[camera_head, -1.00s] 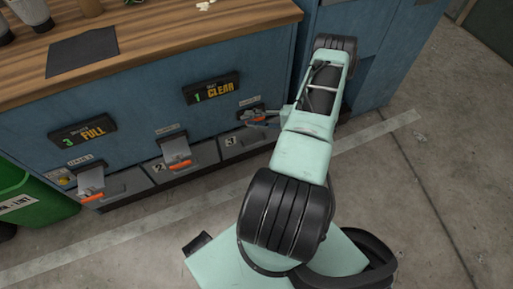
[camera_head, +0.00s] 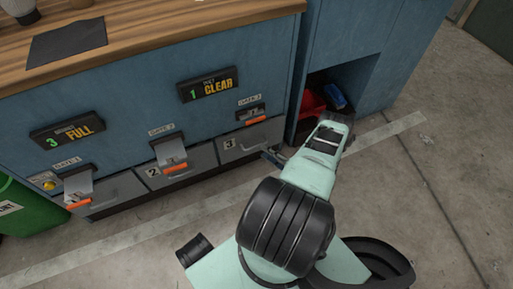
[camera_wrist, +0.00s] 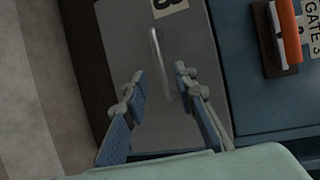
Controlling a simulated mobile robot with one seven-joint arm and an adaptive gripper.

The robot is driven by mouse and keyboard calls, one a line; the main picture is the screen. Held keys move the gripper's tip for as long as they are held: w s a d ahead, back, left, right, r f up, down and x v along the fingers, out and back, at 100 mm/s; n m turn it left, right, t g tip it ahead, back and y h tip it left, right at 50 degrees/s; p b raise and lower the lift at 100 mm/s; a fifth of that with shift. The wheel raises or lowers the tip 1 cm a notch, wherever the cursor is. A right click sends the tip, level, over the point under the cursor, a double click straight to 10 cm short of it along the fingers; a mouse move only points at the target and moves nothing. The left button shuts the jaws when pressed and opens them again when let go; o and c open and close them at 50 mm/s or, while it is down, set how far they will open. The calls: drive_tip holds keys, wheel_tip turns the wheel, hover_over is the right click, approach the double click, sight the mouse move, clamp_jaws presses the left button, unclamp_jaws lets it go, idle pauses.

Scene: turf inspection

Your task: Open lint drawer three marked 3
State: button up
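Drawer three (camera_head: 262,136) is the grey drawer at the right end of the low row, with a "3" label (camera_head: 229,144). It looks shut. In the wrist view its grey front (camera_wrist: 192,25) fills the middle, with the label cut off at the top. Its pale bar handle (camera_wrist: 158,65) runs nearly upright in that view. My gripper (camera_head: 273,156) is low in front of the drawer's right part. In the wrist view my gripper (camera_wrist: 159,72) is open, its two fingers on either side of the handle. I cannot tell the remaining distance, and nothing is gripped.
The Gate 3 lever (camera_head: 251,115) with its orange grip (camera_wrist: 287,30) is above the drawer. Gates 1 (camera_head: 78,188) and 2 (camera_head: 172,155) jut out to the left. An open cubby with a red bin (camera_head: 312,103) is at right. The floor in front is clear.

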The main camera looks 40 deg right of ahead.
sight(256, 146)
drive_tip(key=b+x, duration=0.1)
drive_tip(key=x, duration=0.5)
drive_tip(key=shift+w+f, duration=0.1)
drive_tip(key=shift+w, duration=0.15)
drive_tip(key=shift+c, duration=0.2)
clamp_jaws()
